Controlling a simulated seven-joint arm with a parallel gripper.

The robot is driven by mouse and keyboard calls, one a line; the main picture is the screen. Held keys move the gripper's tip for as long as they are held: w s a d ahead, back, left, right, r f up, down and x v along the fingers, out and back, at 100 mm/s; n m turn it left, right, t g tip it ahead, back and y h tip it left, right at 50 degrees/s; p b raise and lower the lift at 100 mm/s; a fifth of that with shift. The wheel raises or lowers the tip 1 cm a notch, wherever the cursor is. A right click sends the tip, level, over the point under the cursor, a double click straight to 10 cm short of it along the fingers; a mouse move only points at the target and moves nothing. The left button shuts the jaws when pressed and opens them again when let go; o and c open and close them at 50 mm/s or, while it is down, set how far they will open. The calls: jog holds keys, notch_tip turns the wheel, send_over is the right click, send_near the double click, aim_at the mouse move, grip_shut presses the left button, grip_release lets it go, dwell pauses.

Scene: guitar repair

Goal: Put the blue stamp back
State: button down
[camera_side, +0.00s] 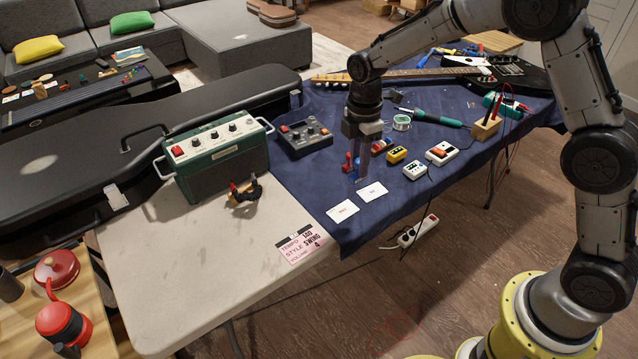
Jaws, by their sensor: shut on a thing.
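My gripper (360,176) points straight down over the blue cloth, near the middle of the view. It is shut on the blue stamp (357,166), which shows only as a small blue patch between and beside the fingers. The fingers hide most of the stamp, and I cannot tell whether it touches the cloth. A red stamp (347,163) stands close by on the left. Two white cards (342,211) (372,192) with small print lie on the cloth just in front of my gripper.
Small pedals, yellow (396,155) and white (414,170), lie right of my gripper. A grey mixer box (304,137) and a green amplifier (217,153) stand to the left. A solder spool (401,123) and green soldering iron (436,118) lie behind.

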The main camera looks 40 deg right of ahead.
jog(key=w+f, duration=0.3)
jog(key=w, duration=0.1)
jog(key=w+a+f, duration=0.1)
jog(key=w+f, duration=0.2)
jog(key=w, duration=0.1)
jog(key=w+f, duration=0.3)
jog(key=w, duration=0.2)
jog(key=shift+a+f, duration=0.2)
jog(key=shift+f, duration=1.65)
jog(key=shift+f, duration=0.2)
jog(key=c, duration=0.7)
grip_release()
jog(key=shift+r, duration=0.1)
